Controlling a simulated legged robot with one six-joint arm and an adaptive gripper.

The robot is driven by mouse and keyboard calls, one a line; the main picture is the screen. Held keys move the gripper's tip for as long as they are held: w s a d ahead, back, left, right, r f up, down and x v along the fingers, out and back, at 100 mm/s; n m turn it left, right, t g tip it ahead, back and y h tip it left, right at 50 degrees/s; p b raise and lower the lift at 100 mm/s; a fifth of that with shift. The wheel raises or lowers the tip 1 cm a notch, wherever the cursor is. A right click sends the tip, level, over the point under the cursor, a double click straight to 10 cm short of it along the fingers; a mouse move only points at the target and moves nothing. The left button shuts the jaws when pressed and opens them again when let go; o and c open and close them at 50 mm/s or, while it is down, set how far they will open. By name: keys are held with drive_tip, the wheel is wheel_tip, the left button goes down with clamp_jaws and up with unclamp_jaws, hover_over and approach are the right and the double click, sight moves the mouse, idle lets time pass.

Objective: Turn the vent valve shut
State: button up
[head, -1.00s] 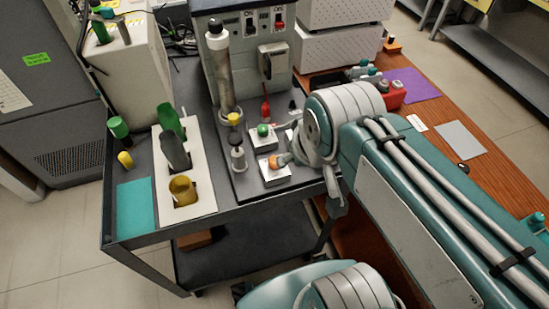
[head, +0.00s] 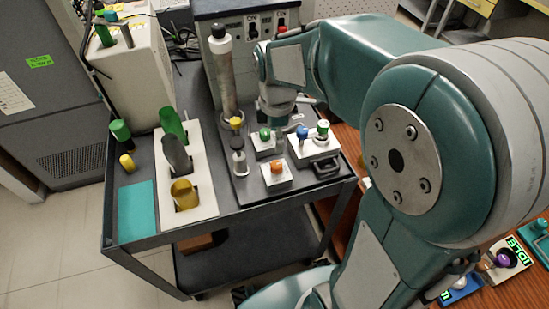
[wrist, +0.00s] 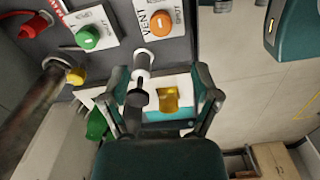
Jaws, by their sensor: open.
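The vent valve has a round orange knob (head: 277,167) on a white block, at the front of the cart's dark base plate. In the wrist view its orange knob (wrist: 160,23) shows at the top, with VENT printed beside it. My gripper (wrist: 158,88) is open in the wrist view, its two fingers spread and empty. The knob lies beyond the fingertips, apart from them. In the head view my wrist is behind the valve, near the column; the fingers cannot be made out there. The valve's exact setting is too small to read.
A green knob (head: 265,133) and a blue knob (head: 302,131) sit on blocks close by. A black-topped plunger (head: 238,158) stands left of the valve, and a tall grey column (head: 222,75) behind.

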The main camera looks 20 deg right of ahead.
sight(276, 164)
wheel_tip(276, 164, down, 11)
drive_tip(key=shift+r, duration=0.15)
idle(0.4)
clamp_jaws()
